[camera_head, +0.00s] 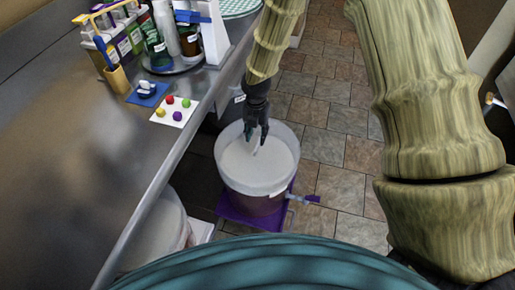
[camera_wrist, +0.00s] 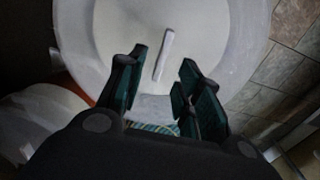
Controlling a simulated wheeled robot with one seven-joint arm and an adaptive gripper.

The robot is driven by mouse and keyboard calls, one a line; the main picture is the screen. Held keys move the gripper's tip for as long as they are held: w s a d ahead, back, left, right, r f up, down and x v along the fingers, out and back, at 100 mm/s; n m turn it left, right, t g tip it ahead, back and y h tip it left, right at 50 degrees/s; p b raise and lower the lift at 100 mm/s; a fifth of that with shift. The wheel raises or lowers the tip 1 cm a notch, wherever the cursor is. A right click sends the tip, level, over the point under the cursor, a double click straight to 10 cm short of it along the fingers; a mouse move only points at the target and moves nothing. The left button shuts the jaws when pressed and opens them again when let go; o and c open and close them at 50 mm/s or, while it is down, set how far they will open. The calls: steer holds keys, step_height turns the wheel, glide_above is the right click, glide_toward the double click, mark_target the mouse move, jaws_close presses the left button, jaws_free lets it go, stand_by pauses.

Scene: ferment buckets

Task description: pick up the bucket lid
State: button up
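My gripper (camera_head: 257,138) is above the lid, pointing down. In the wrist view its two dark green fingers (camera_wrist: 156,88) are apart, with the bar's near end between and just beyond them. I see nothing held. Whether the fingertips touch the lid cannot be told.
A metal counter (camera_head: 75,130) runs along the left, with bottles, a blue item and a card of coloured balls (camera_head: 174,111). A purple stand (camera_head: 240,217) is under the bucket, with a purple-handled tap (camera_head: 306,198) at right. Another white bucket (camera_head: 155,235) is at lower left. Tiled floor is clear to the right.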

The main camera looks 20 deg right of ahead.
mark_target(257, 144)
steer(key=shift+w+d+f, duration=0.1)
steer(key=shift+d+f, duration=0.05)
steer(key=shift+f, duration=2.5)
jaws_close()
